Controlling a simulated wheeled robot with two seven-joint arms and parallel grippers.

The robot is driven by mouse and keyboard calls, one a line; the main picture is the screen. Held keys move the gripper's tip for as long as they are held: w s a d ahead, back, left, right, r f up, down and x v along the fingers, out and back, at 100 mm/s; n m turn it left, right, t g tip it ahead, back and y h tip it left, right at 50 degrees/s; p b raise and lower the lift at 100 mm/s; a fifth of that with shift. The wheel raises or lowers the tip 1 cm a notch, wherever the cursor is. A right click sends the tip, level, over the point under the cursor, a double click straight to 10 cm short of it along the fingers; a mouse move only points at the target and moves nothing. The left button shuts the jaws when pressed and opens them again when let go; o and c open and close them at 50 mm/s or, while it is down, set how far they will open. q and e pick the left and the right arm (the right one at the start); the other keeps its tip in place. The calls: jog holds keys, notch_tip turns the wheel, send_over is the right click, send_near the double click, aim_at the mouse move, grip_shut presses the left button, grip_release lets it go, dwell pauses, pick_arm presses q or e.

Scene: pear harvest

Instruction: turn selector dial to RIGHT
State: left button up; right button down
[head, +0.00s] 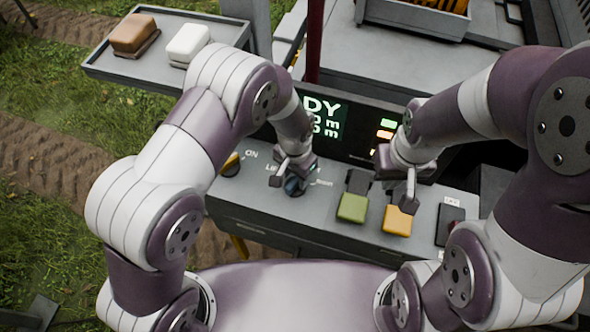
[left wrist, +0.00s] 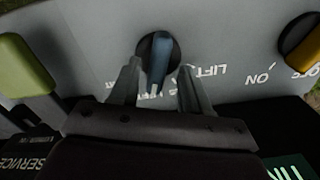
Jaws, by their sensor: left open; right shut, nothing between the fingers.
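The selector dial, a blue bar-shaped knob on a dark round base (left wrist: 158,62), stands on the grey panel in the left wrist view. In the head view the dial (head: 295,186) is mostly covered by my left gripper (head: 291,178). My left gripper (left wrist: 157,95) is open, with one finger on each side of the knob's near end. I cannot tell whether either finger touches it. The lettering beside the dial is upside down and partly hidden; LIFT is readable. My right gripper (head: 406,200) is shut and empty, over the panel by the yellow button.
A green button (head: 352,207) and a yellow button (head: 397,221) lie right of the dial, with a dark switch (head: 449,222) further right. A yellow-orange knob (head: 231,165) near ON is at the left. A lit display (head: 324,117) stands behind. A tray (head: 120,71) holds two blocks.

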pick_arm(q)
jog(key=shift+s, duration=0.45)
jog(key=shift+w, duration=0.2)
grip_shut()
pick_arm(e)
jog(key=shift+s, duration=0.3)
pick_arm(q)
jog(key=shift+m, duration=0.3)
jog(key=m+b, duration=0.1)
jog(key=m, duration=0.2)
jog(key=shift+b, duration=0.35)
jog(key=shift+w+m+b, duration=0.1)
jog(key=shift+m+b, duration=0.4)
jog(key=shift+m, duration=1.7)
pick_arm(e)
jog(key=shift+f, duration=1.25)
